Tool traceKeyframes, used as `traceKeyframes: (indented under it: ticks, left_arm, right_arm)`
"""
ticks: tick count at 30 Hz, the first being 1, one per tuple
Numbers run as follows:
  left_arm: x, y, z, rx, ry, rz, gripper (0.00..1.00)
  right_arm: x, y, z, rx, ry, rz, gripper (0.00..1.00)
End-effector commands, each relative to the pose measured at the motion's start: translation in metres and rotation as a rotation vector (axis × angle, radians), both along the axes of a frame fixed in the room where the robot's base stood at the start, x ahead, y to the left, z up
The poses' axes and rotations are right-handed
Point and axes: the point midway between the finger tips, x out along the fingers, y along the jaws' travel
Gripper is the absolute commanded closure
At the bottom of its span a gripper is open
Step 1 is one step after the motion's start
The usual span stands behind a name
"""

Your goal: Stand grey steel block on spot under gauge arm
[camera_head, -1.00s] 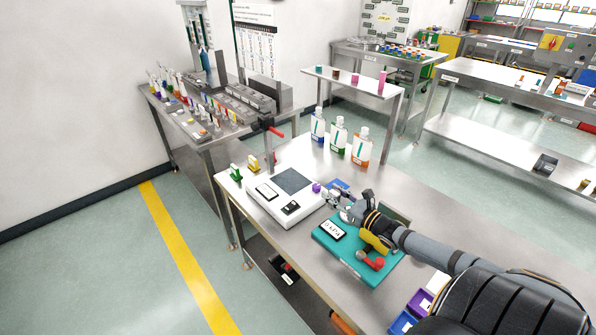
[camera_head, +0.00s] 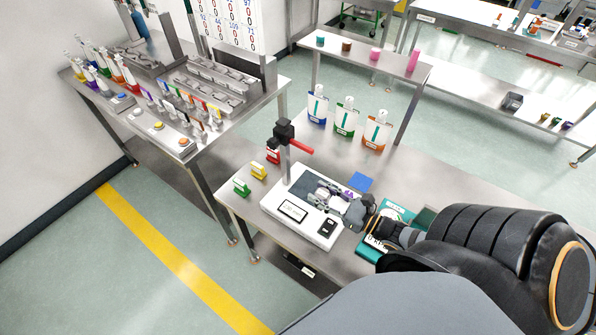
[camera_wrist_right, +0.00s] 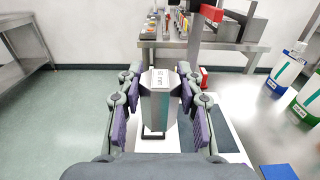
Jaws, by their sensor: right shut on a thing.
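The grey steel block (camera_wrist_right: 157,105) stands out in the right wrist view, upright or nearly so, with a white label on its top. My right gripper (camera_head: 318,190) is shut on it, with purple-padded fingers (camera_wrist_right: 158,112) on both sides. In the head view the block is hard to tell from the fingers. The gripper is over the dark pad (camera_head: 308,181) on the white gauge base (camera_head: 279,209). The gauge arm (camera_head: 300,146), with a red end, juts from a black head on a post (camera_head: 285,165). Block-to-pad contact is unclear. My left gripper is not in view.
Green (camera_head: 241,187) and yellow (camera_head: 258,170) pieces stand left of the base. A blue square (camera_head: 361,182) lies to its right, near a teal tray (camera_head: 393,211). Several labelled bottles (camera_head: 345,117) stand behind. My right arm covers the table's right side.

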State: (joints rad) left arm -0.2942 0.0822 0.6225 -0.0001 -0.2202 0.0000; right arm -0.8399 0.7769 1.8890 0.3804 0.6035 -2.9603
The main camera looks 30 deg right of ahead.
Motion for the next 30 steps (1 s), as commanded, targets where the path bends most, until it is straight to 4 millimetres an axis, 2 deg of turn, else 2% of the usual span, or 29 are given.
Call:
traceKeyframes:
  ticks: [2,5,10,14,19,23,30]
  left_arm:
    - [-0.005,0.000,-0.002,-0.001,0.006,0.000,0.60]
    - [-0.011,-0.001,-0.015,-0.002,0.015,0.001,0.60]
    - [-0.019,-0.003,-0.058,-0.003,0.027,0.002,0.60]
    - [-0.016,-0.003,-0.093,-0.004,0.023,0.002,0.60]
    - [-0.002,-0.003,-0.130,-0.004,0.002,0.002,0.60]
    - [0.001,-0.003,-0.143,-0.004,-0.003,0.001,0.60]
    - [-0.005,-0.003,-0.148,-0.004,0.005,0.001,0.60]
  right_arm:
    - [0.001,0.000,0.000,0.002,-0.004,0.001,1.00]
    - [0.013,-0.002,-0.010,0.000,-0.006,0.001,1.00]
    - [0.057,-0.010,-0.036,0.000,-0.010,0.001,1.00]
    - [0.092,-0.017,-0.054,-0.001,-0.010,0.001,1.00]
    - [0.115,-0.022,-0.083,0.001,-0.007,0.001,1.00]
    - [0.126,-0.024,-0.092,0.001,-0.005,0.000,1.00]
    - [0.131,-0.025,-0.094,0.002,-0.002,0.002,1.00]
